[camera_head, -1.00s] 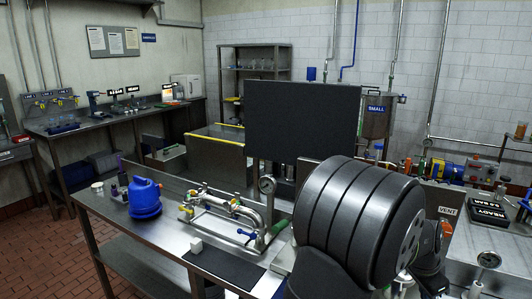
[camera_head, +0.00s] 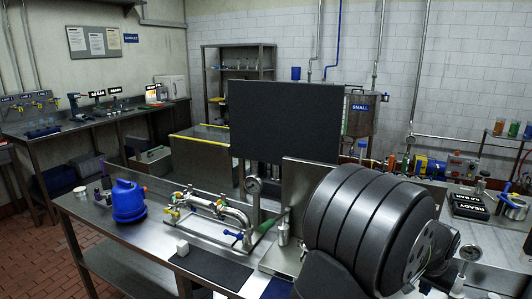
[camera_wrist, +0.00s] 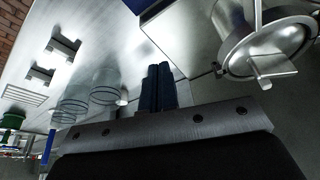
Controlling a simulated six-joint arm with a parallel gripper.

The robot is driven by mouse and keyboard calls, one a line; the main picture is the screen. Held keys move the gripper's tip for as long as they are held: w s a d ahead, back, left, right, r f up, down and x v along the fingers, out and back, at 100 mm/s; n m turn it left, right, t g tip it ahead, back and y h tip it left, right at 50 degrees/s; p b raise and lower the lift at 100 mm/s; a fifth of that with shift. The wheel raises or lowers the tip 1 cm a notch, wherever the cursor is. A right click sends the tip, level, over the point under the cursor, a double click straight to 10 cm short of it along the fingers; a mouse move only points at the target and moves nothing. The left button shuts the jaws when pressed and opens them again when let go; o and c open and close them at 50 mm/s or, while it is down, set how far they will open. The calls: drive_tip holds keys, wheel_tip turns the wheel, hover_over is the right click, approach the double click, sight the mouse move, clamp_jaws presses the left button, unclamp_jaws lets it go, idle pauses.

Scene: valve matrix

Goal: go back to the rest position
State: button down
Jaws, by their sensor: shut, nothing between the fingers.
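My gripper (camera_wrist: 158,88) shows in the wrist view with its two dark fingers together and nothing between them. It points over a pale metal surface (camera_wrist: 105,30) and is apart from the things there. In the head view my gripper cannot be made out; a large dark, ribbed part of my own arm fills the lower right and hides part of the bench. The pipe assembly with a gauge (camera_head: 218,207) lies on the steel bench (camera_head: 90,208), left of my arm.
A black panel (camera_head: 284,121) stands behind. The wrist view shows clear round vessels (camera_wrist: 105,85) and a round metal fitting (camera_wrist: 268,45) close at right.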

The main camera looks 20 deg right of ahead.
drive_tip(key=shift+w+d+n+t+y, duration=0.15)
drive_tip(key=shift+d+n+t+y, duration=0.1)
drive_tip(key=shift+d+n, duration=0.6)
drive_tip(key=shift+w+d+n+t+y, duration=0.25)
drive_tip(key=shift+d+n, duration=0.25)
drive_tip(key=shift+n, duration=0.7)
drive_tip(key=shift+w+d+n+t+y, duration=0.1)
drive_tip(key=shift+d+n+t, duration=0.2)
drive_tip(key=shift+d+n, duration=0.55)
drive_tip(key=shift+a, duration=0.2)
